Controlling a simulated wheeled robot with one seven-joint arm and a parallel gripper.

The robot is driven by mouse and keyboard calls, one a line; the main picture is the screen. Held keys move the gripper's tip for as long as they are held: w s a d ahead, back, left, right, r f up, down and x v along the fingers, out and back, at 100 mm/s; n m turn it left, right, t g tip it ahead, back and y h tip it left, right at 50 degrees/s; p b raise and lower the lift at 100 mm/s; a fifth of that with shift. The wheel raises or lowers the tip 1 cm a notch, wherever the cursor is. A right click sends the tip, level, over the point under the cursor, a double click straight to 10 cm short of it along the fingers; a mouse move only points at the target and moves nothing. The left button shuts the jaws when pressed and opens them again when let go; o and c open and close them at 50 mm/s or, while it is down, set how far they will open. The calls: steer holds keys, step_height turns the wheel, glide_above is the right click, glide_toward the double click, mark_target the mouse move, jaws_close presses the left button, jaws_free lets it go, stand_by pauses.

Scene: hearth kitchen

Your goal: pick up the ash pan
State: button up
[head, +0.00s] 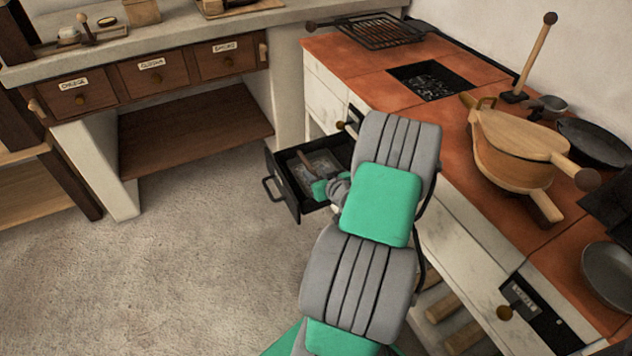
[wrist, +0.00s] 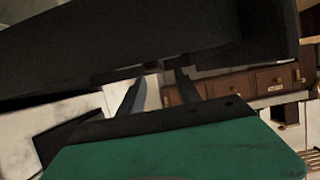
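The ash pan seems to be the black, open-topped box (head: 285,195) pulled out from the hearth front in the head view. It has a dark bail handle on its left front, and grey ash and a brown stick-like piece show inside. My gripper (wrist: 158,92) is open, its two dark fingers apart with nothing clearly between them in the wrist view. In the head view my arm hides most of it, at the box's right side. A large dark surface (wrist: 120,45), perhaps the box, fills the top of the wrist view close to the fingers. Contact cannot be told.
The red hearth top (head: 450,120) carries a grill rack (head: 380,32), bellows (head: 510,150) and pans (head: 595,140). A counter with labelled wooden drawers (head: 150,75) stands at the back left. The floor (head: 150,260) left of the box is clear.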

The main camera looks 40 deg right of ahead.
mark_target(311, 168)
steer(key=x, duration=0.2)
steer(key=b+x, duration=0.1)
steer(key=x, duration=0.1)
steer(key=shift+w+d+f, duration=0.1)
steer(key=shift+d+f, duration=0.05)
steer(key=shift+f, duration=0.3)
steer(key=shift+w+d, duration=0.15)
steer(key=shift+w, duration=0.15)
steer(key=shift+c, duration=0.4)
jaws_close()
